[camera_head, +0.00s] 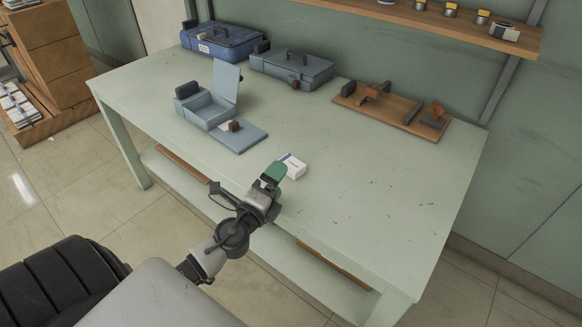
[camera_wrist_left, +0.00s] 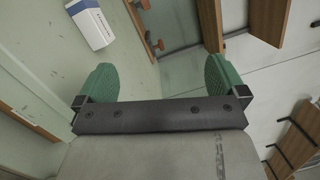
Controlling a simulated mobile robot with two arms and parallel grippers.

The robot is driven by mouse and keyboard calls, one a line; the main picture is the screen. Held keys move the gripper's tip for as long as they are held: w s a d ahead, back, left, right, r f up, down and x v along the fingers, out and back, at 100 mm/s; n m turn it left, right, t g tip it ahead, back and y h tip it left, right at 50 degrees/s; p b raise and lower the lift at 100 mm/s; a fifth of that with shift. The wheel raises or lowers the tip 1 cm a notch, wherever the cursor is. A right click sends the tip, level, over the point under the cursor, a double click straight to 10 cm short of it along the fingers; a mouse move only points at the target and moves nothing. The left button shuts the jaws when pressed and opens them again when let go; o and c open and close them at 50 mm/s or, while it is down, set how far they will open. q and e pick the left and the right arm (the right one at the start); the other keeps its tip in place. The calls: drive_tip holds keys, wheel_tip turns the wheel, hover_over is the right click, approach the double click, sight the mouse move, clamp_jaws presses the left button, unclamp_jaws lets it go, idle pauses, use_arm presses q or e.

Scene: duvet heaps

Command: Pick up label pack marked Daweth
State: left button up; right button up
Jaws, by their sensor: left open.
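A small white pack with a blue-purple band (camera_head: 292,166) lies on the table (camera_head: 370,225), just beyond my left gripper; its print is too small to read, so I cannot tell whether it says Daweth. The pack also shows in the left wrist view, at the upper left (camera_wrist_left: 91,24). My left gripper (camera_head: 273,174) is over the front part of the table. In the left wrist view its green fingers (camera_wrist_left: 157,78) are wide apart with nothing between them. The pack is outside the fingers there. My right gripper is not in view.
An open grey-blue case (camera_head: 205,112) with a flat panel (camera_head: 238,138) stands left of the pack. A blue case (camera_head: 222,42), a grey case (camera_head: 290,70) and a wooden board with tools (camera_head: 390,108) line the back. The table's right part is clear.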

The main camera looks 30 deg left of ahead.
use_arm(q)
drive_tip(key=w+m+g+h, duration=0.1)
drive_tip(key=w+m+h, duration=0.2)
drive_tip(key=m+h, duration=0.5)
drive_tip(key=m+g+y, duration=0.4)
drive_tip(key=m+g, duration=0.1)
drive_tip(key=m, duration=0.5)
approach(291, 163)
drive_tip(key=shift+s+d+r, duration=0.2)
drive_tip(key=shift+d+r, duration=0.45)
drive_tip(key=shift+w+a+f, duration=0.15)
drive_tip(key=shift+w+a, duration=0.1)
drive_tip(key=x, duration=0.5)
drive_tip(key=shift+w+a+f+b, duration=0.1)
drive_tip(key=shift+b, duration=0.3)
drive_tip(key=w+f, duration=0.1)
drive_tip(key=w+f+b, duration=0.1)
drive_tip(key=w, duration=0.1)
drive_tip(key=shift+w+f, duration=0.25)
drive_tip(key=shift+f, duration=0.1)
drive_tip(key=shift+w+f, duration=0.15)
drive_tip(key=shift+w, duration=0.3)
drive_tip(key=c, duration=0.8)
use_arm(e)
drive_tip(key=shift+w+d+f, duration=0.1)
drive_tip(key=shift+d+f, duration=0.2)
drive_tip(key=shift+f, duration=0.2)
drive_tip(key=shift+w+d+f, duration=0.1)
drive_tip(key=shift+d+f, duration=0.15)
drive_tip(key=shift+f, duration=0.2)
